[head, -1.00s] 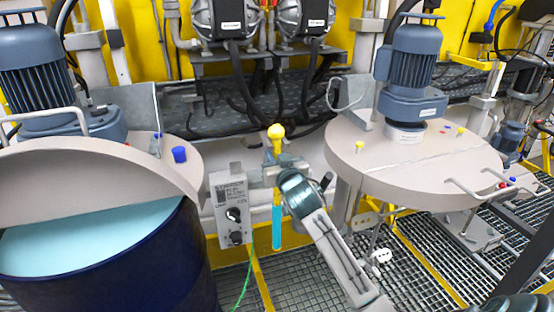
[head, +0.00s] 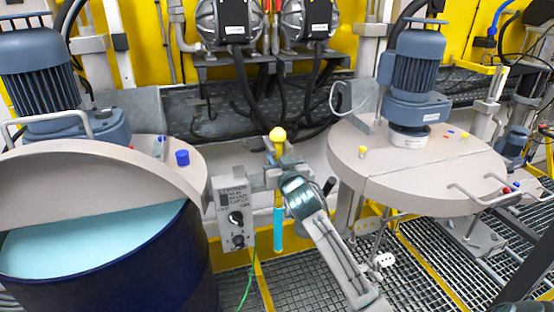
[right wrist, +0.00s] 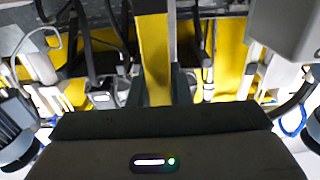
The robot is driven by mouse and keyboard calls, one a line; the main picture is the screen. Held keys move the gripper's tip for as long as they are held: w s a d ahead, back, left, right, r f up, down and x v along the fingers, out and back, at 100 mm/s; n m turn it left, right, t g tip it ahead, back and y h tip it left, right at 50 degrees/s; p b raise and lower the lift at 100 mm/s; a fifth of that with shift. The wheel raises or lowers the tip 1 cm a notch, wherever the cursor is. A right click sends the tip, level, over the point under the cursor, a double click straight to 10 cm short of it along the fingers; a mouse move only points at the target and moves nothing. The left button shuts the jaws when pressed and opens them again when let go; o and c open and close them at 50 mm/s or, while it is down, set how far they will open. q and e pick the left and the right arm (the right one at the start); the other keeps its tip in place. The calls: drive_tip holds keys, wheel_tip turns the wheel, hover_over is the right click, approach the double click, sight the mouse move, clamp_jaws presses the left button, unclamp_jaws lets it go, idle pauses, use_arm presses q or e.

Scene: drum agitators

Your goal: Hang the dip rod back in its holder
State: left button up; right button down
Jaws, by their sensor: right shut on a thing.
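The dip rod has a yellow ball top (head: 277,134), a yellow shaft and a cyan lower part (head: 278,229). It hangs upright in the middle of the head view. My right gripper (head: 279,164) is shut on its upper shaft, just below the ball. In the right wrist view the yellow rod (right wrist: 153,55) stands between the two dark fingers (right wrist: 157,88). A grey bracket (head: 257,182), perhaps the holder, is just left of the rod beside the control box. The gripper hides the join, so I cannot tell whether the rod sits in it. My left gripper is out of view.
A grey control box (head: 233,211) with black knobs stands close left of the rod. A dark blue drum (head: 150,270) with a tilted lid (head: 80,185) is at left. A round lid with a motor (head: 415,165) is at right. Pumps and black hoses are behind.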

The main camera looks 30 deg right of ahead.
drive_tip(key=shift+f, duration=0.45)
drive_tip(key=c, duration=1.3)
unclamp_jaws()
drive_tip(key=shift+o, duration=0.2)
drive_tip(key=b+v, duration=0.4)
drive_tip(key=v, duration=0.7)
